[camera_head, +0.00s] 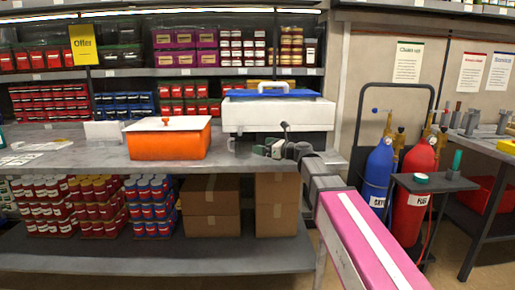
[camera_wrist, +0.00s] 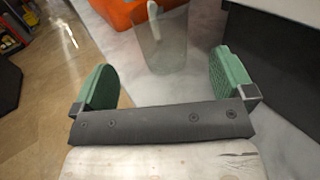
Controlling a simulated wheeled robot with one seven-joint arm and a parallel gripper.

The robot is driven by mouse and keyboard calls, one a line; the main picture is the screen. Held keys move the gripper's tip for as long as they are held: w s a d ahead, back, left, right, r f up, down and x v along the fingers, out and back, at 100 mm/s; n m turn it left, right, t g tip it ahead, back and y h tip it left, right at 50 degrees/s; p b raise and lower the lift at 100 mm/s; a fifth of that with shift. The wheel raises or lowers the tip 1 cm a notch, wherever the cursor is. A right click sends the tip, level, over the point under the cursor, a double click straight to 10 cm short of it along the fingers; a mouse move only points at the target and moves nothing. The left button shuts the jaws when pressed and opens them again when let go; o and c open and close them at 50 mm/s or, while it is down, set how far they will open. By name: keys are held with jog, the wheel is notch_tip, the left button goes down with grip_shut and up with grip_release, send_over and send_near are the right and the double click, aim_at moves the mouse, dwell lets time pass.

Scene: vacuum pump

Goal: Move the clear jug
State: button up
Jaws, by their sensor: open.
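The clear jug (camera_wrist: 163,52) stands on the grey tabletop in the wrist view, see-through, with a pale upright strip at its top. In the head view it is a faint shape (camera_head: 236,146) just right of the orange pot. My gripper (camera_wrist: 165,78) is open, its two green pads wide apart. The jug is ahead of the gap between them, and nothing is held. In the head view my gripper (camera_head: 274,149) is low over the table, right of the jug. The jug's lower part is hard to make out.
An orange pot with a white lid (camera_head: 168,139) stands left of the jug. A white box with a blue lid (camera_head: 279,112) is close behind. The table's front edge (camera_head: 150,172) is near. Blue (camera_head: 379,173) and red (camera_head: 413,195) gas cylinders stand at right.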

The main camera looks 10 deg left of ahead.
aim_at(243, 144)
dwell(0.4)
jog(key=x, duration=1)
jog(key=shift+w+a, duration=0.15)
jog(key=shift+a, duration=0.2)
jog(key=c, duration=0.9)
jog(key=shift+s+a, duration=0.15)
jog(key=shift+s, duration=1.5)
